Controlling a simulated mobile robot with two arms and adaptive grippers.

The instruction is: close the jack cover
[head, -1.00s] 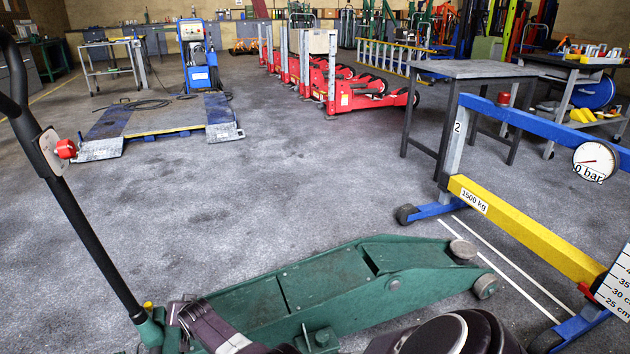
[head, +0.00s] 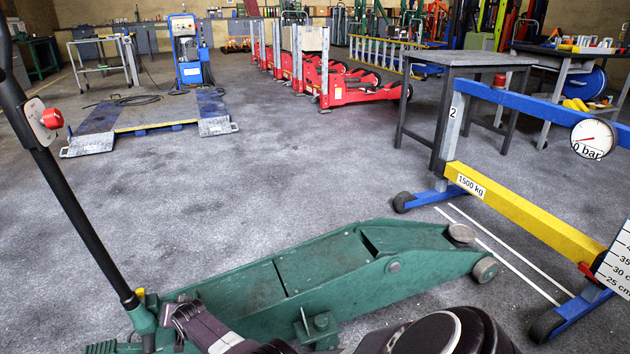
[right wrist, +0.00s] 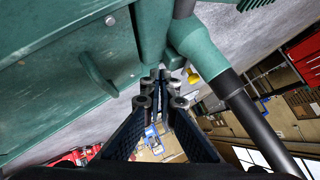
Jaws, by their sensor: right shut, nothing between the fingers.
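The green trolley jack (head: 330,262) stands on the floor in the lower middle of the head view. Flat green panels (head: 235,296) lie along its top; I cannot tell which one is the cover. Its black handle (head: 75,215) rises at the left from a green socket. My right gripper (head: 170,312) is at the jack's rear end, close to the handle socket. In the right wrist view its fingers (right wrist: 160,76) are together and empty, beside the green socket (right wrist: 198,48); contact is unclear. The left gripper is out of view.
A blue and yellow load frame (head: 525,210) with a gauge (head: 593,139) stands at the right, near the jack's front end. A grey table (head: 475,62) stands behind it. Red jacks (head: 350,88) and a lift platform (head: 150,115) are farther back. Open floor lies between.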

